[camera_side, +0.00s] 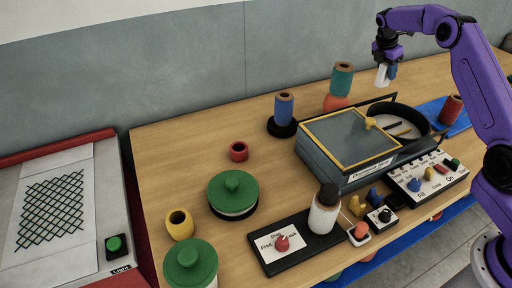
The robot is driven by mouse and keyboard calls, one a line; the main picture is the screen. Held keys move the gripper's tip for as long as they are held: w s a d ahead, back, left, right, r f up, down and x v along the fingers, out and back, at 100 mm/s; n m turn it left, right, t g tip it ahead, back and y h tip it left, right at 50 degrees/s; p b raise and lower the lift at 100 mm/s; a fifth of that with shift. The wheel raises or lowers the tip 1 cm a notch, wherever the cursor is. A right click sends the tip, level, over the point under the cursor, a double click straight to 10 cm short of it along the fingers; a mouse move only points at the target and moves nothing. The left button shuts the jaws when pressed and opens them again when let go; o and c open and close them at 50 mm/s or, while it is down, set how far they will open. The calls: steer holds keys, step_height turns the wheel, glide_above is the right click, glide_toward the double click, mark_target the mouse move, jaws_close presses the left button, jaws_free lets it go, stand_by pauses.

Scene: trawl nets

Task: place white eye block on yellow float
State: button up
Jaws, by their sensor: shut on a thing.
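My gripper (384,60) is high at the upper right, above the back of the table, and is shut on a small white block (382,75) that points downward. A small blue piece (393,71) shows right beside the block; I cannot tell whether it is part of the gripper. The block's eye is too small to make out. A yellow hollow cylinder (180,225), which looks like the yellow float, stands upright on the wooden table at the lower left, its open top bare. It is far to the left of my gripper.
A red ring (238,151) and a green-lidded round container (233,194) stand near the yellow cylinder, with another green lid (190,262) in front. A grey glass-topped box (350,143), a blue cylinder (284,108) and a green cylinder (342,78) stand between. The table's back left is clear.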

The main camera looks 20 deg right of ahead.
steer(key=s+a+r+m+g+y, duration=0.2)
steer(key=s+a+m, duration=0.7)
steer(key=s+a, duration=0.15)
steer(key=s+a+r+m+g+y, duration=0.2)
steer(key=s+a+m, duration=0.7)
steer(key=s, duration=0.3)
steer(key=w+a+r+m+y, duration=0.15)
steer(key=a+m, duration=0.25)
steer(key=a, duration=0.9)
steer(key=a+m+y, duration=0.2)
steer(key=a+m, duration=0.3)
steer(key=a, duration=0.8)
steer(key=s+a+r+m+t+y, duration=0.15)
steer(key=s+a+m, duration=0.3)
steer(key=a, duration=0.65)
steer(key=s+a+r+m+t, duration=0.3)
steer(key=a+m, duration=0.2)
steer(key=a, duration=0.7)
glide_above(174, 218)
steer(key=shift+g, duration=0.25)
step_height(174, 218, down, 10)
steer(key=shift+d+r, duration=0.1)
steer(key=shift+f, duration=1.7)
steer(key=shift+f, duration=0.15)
